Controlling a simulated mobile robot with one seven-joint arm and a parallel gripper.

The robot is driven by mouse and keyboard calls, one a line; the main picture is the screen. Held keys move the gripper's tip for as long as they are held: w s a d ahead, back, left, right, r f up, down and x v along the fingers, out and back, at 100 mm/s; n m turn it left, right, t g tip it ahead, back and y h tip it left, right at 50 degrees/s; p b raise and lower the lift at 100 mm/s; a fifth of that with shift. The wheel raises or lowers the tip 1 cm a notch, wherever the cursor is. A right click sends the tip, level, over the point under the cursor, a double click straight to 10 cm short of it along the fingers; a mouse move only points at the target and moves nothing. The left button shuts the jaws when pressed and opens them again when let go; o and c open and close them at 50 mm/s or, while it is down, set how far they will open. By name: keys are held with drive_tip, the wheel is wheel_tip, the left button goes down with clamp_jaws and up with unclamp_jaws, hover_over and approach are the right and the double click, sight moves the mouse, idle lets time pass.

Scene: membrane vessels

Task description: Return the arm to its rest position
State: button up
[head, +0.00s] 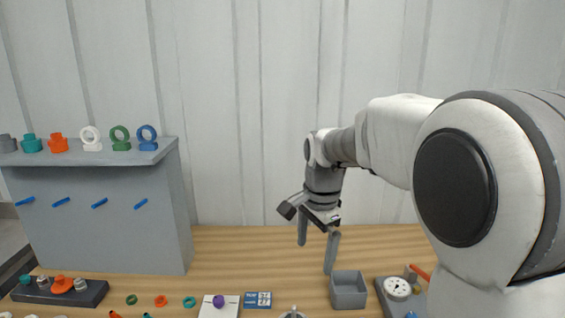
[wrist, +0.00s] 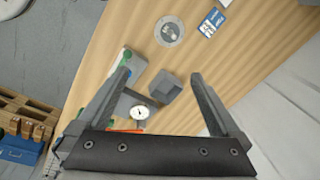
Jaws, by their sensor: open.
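My gripper (head: 318,252) hangs in the air above the wooden bench, pointing down, just left of and above the small grey open box (head: 348,290). Its two fingers are spread apart with nothing between them. In the wrist view my gripper (wrist: 165,90) is also open and empty. The grey box (wrist: 166,87) appears below and between the fingers there, apart from them. My white and grey arm reaches in from the right of the head view.
A device with a round dial (head: 397,288) stands right of the box. A grey shelf unit (head: 110,215) with blue pegs stands left, holding several coloured fittings on top. Small rings, a dark tray (head: 93,296) and a blue-white card (head: 257,300) lie along the front. The back-middle bench is clear.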

drive_tip(key=s+d+r+n+t, duration=0.1)
drive_tip(key=s+d+n, duration=0.1)
drive_tip(key=s+n, duration=0.2)
drive_tip(key=s+d+r+n+t, duration=0.1)
drive_tip(key=s+n, duration=0.3)
drive_tip(key=s, duration=0.7)
drive_tip(key=s+d+r+n+t, duration=0.1)
drive_tip(key=s+d+n+t, duration=0.1)
drive_tip(key=s, duration=0.6)
drive_tip(key=shift+d+r+n, duration=0.4)
drive_tip(key=shift+d+n, duration=0.5)
drive_tip(key=shift+d, duration=0.15)
